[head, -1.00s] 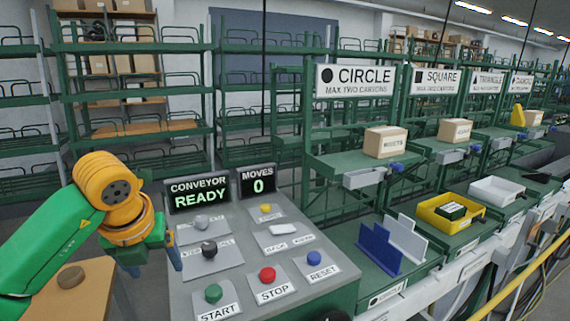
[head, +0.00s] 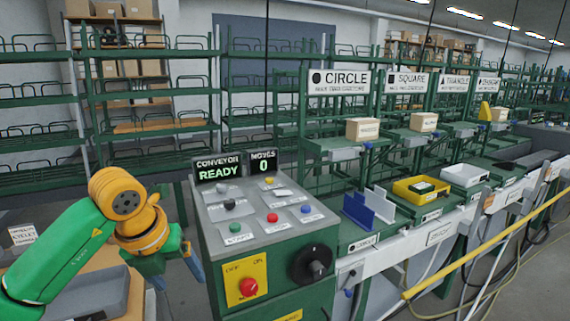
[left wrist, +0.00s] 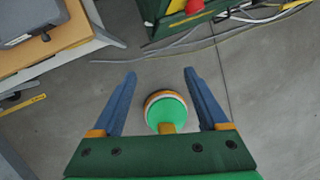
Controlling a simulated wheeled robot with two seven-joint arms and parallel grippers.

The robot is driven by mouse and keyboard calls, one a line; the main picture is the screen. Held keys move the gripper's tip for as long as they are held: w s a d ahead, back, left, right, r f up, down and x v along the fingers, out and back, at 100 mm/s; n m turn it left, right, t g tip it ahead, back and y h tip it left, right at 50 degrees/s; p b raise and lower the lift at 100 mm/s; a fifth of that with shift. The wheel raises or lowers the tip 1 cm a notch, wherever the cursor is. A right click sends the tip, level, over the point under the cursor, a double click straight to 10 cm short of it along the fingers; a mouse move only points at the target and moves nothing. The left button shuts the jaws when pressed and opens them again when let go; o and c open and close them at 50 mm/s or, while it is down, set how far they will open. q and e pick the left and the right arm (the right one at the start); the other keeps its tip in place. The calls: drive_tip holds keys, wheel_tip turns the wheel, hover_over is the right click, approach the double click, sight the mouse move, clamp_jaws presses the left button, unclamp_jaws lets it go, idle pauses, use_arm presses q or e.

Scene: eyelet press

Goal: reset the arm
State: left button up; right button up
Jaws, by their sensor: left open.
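My left gripper (head: 176,272) is in the head view at the lower left, beside the left side of the control console (head: 218,262). Its arm is green and orange. In the left wrist view its two blue fingers (left wrist: 163,88) are spread apart with nothing between them, above the grey floor. A round green and orange piece shows between and below the fingers, and I cannot tell what it belongs to. The console's blue button (head: 306,208) by the reset label sits on the top panel, apart from the gripper. My right gripper is not in view.
A red emergency knob (head: 249,287) and a black rotary switch (head: 313,264) are on the console front. The display (head: 217,168) reads CONVEYOR READY, and the other reads MOVES 0. A wooden bench lies at the lower left. A yellow rail (head: 480,248) crosses the right. Cables lie on the floor.

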use_arm(q)
drive_tip(key=d+f+n+g+h, duration=0.1)
drive_tip(key=d+f+h, duration=0.4)
drive_tip(key=d, duration=0.4)
drive_tip(key=d+f+g+h, duration=0.1)
drive_tip(key=d+f+h, duration=0.2)
drive_tip(key=d+h, duration=0.5)
drive_tip(key=w+a+f+n+t+y, duration=0.2)
drive_tip(key=w+a+f+n+t, duration=0.1)
drive_tip(key=f+n+t, duration=0.45)
drive_tip(key=w+a+f+n+t+y, duration=0.2)
drive_tip(key=a+f+n+t, duration=0.15)
drive_tip(key=f+n, duration=0.6)
drive_tip(key=s+a+f+n+g+y, duration=0.2)
drive_tip(key=s+a+f+n+y, duration=0.25)
drive_tip(key=s+f, duration=0.5)
drive_tip(key=s+a+f+n+g+y, duration=0.2)
drive_tip(key=s+a+f+n+y, duration=0.4)
drive_tip(key=f, duration=0.6)
drive_tip(key=s+f+n+g, duration=0.1)
drive_tip(key=s+f+g, duration=0.3)
drive_tip(key=s, duration=0.9)
drive_tip(key=s+f+n+g, duration=0.1)
drive_tip(key=s+f+g, duration=0.2)
drive_tip(key=s, duration=1)
drive_tip(key=shift+s+f+n+g+h, duration=0.15)
drive_tip(key=shift+f+n+g+h, duration=0.25)
drive_tip(key=shift+f, duration=0.1)
